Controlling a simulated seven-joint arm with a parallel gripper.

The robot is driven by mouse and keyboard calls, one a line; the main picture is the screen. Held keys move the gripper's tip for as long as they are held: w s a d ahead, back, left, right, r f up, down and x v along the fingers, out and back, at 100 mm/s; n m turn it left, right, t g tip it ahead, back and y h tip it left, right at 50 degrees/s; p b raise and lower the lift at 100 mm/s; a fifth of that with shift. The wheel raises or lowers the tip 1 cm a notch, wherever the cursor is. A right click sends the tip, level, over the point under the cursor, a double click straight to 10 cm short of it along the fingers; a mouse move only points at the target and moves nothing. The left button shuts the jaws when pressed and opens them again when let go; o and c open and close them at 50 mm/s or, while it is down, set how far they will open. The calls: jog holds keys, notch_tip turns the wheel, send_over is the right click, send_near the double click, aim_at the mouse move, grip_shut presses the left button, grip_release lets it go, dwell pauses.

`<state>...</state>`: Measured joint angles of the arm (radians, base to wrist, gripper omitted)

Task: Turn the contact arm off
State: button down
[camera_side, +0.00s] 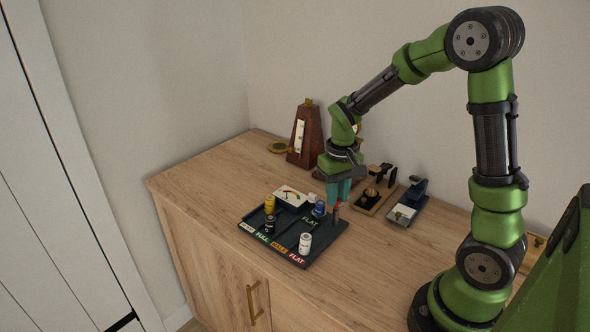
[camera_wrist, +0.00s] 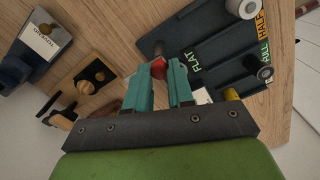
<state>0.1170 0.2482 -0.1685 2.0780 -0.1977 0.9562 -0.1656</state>
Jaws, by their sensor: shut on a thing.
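A dark tester tray (camera_side: 283,238) with labels reading FULL, HALF and FLAT stands on the cabinet top. A white dial (camera_side: 291,195) sits at its back left. A red-tipped piece (camera_side: 336,206), apparently the knob of the contact arm, is at the tray's back right edge; the rest of that arm is hard to make out. My gripper (camera_side: 338,196) points down over that edge. In the wrist view the red knob (camera_wrist: 158,69) shows between the teal fingertips (camera_wrist: 164,72), and the gripper is shut on it.
Yellow (camera_side: 269,204), black (camera_side: 270,224), blue (camera_side: 319,209) and white (camera_side: 305,243) cells stand on the tray. A wooden-based device (camera_side: 368,200) and a dark stapler-like device (camera_side: 409,207) lie to the right. A metronome (camera_side: 305,135) stands behind. The wood in front right is clear.

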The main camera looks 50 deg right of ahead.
jog(key=c, duration=1)
grip_release()
jog(key=shift+r, duration=0.1)
notch_tip(320, 180, up, 17)
jog(key=shift+f, duration=0.1)
jog(key=s+a+t, duration=0.2)
jog(key=s+a, duration=0.1)
jog(key=a, duration=0.1)
jog(key=s+a+f+t+y, duration=0.1)
jog(key=s+a+t, duration=0.1)
jog(key=s+a, duration=0.1)
jog(key=s+a+t+y, duration=0.1)
jog(key=s+a+t, duration=0.2)
jog(key=s+a, duration=0.1)
jog(key=shift+a+f+n, duration=0.15)
jog(key=shift+a+n, duration=0.15)
jog(key=shift+a, duration=0.45)
